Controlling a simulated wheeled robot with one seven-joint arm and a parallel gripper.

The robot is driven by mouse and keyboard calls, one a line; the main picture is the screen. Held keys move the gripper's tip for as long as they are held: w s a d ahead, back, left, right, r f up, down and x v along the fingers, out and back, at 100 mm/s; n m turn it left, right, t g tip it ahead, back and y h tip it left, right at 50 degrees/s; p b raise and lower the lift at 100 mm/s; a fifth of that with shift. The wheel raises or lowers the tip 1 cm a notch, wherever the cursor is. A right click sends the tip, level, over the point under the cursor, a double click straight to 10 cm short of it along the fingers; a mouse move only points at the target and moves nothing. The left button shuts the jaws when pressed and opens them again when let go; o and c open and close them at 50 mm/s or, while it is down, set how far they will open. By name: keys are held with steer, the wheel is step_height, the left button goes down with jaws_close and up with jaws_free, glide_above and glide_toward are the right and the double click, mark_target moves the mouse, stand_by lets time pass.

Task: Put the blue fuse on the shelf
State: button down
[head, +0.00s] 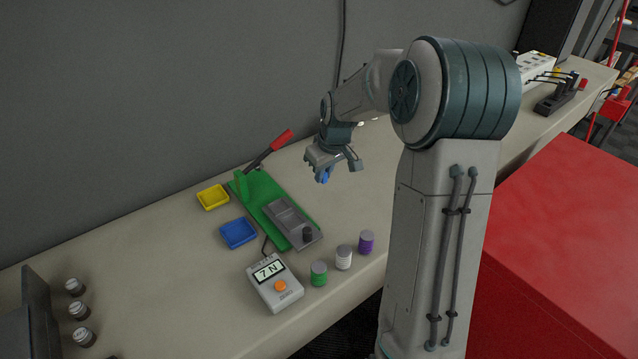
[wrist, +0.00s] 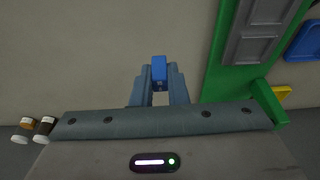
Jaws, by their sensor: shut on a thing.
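My gripper (head: 332,165) is shut on the blue fuse (head: 325,175) and holds it above the bench, to the right of the green board. In the wrist view the blue fuse (wrist: 159,68) sits between the two grey fingertips, with its top end sticking out past them. In the head view the gripper hides part of the fuse. I cannot make out a shelf for certain in either view.
A green board (head: 270,205) with a red-handled lever (head: 281,140) stands left of my gripper. A yellow tray (head: 213,197), blue tray (head: 239,233), "7 N" meter (head: 274,283) and green, white and purple cylinders (head: 367,242) are nearby. Two small bottles (wrist: 33,128) show at wrist-view left.

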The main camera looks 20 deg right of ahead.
mark_target(313, 194)
steer(key=shift+w+a+f, duration=0.3)
steer(key=shift+a+f, duration=0.05)
steer(key=shift+a, duration=0.15)
steer(key=shift+w+a+f, duration=0.25)
steer(key=shift+a+f, duration=0.05)
steer(key=shift+a, duration=0.15)
steer(key=shift+a+f, duration=0.1)
steer(key=shift+f, duration=0.1)
steer(key=shift+f+p, duration=0.3)
steer(key=shift+f, duration=1.55)
steer(key=shift+f, duration=0.2)
steer(key=c, duration=1.4)
jaws_free()
steer(key=shift+c, duration=0.2)
steer(key=shift+r, duration=0.1)
